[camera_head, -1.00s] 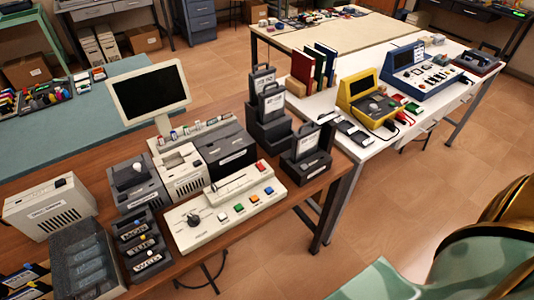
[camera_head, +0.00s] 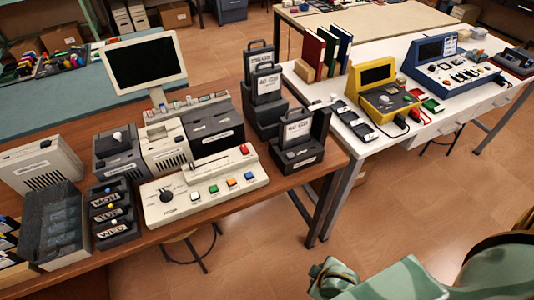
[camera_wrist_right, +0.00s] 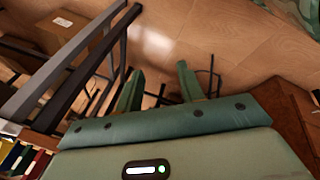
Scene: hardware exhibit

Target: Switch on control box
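A cream control box (camera_head: 230,172) with a black round knob, a red button, a slider slot and a row of white, green, orange and blue buttons sits at the front of the wooden table. Further off on the white table are a yellow box with a screen (camera_head: 376,76) and a blue box with a screen and switches (camera_head: 420,53). I cannot tell from the label which is meant. My right gripper (camera_wrist_right: 160,82) is open and empty over the floor in the right wrist view. My right arm shows low right in the head view. My left gripper is out of view.
A monitor (camera_head: 147,63), grey units (camera_head: 264,112) and black labelled trays (camera_head: 111,201) crowd the wooden table (camera_head: 168,231) around the cream box. A stool (camera_head: 190,240) stands below its front edge. The floor (camera_head: 250,275) in front is clear.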

